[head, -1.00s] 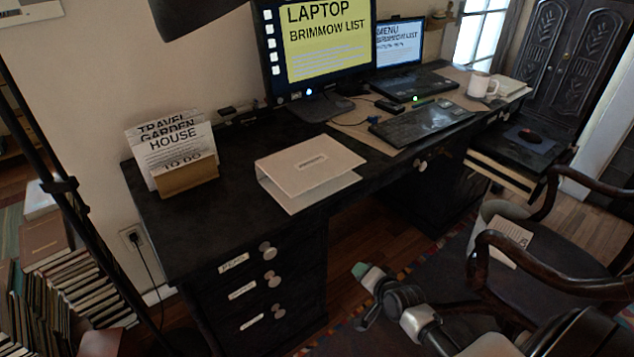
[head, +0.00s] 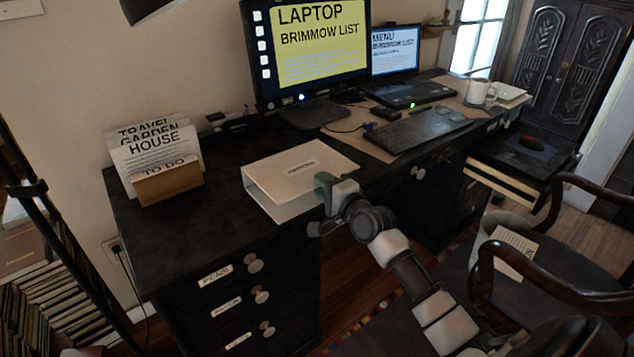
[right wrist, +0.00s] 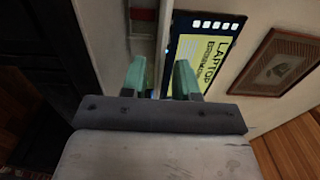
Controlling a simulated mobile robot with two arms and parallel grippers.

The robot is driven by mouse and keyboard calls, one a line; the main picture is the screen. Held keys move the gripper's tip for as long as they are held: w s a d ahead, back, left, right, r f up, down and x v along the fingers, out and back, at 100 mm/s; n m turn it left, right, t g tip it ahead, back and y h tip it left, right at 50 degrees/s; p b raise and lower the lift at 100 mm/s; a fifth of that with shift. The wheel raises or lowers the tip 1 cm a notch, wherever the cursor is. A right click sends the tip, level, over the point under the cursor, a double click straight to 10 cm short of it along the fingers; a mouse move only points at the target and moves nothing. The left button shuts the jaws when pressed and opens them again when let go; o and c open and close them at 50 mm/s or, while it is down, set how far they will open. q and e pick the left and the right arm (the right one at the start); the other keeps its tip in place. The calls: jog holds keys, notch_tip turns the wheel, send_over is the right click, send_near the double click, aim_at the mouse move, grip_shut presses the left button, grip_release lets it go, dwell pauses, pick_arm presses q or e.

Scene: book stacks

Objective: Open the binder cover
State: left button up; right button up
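The white binder (head: 285,172) lies closed on the black desk (head: 225,220), with a small label on its cover. My right gripper (head: 322,205) is at the binder's front right corner in the head view and hides part of that edge. I cannot tell whether it touches the binder. In the right wrist view the right gripper (right wrist: 160,80) has its two green fingertips apart, with a pale surface close beside and ahead of them. My left gripper is not in view.
A holder (head: 170,183) with papers stands left of the binder. A monitor (head: 312,45), a laptop (head: 410,92), a keyboard (head: 425,128) and a mug (head: 478,92) are behind and to the right. A wooden chair (head: 560,265) stands at the front right.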

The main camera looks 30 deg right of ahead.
aim_at(301, 177)
jog(key=shift+w+a, duration=0.1)
jog(key=shift+w, duration=1.15)
jog(key=shift+c, duration=0.4)
grip_shut()
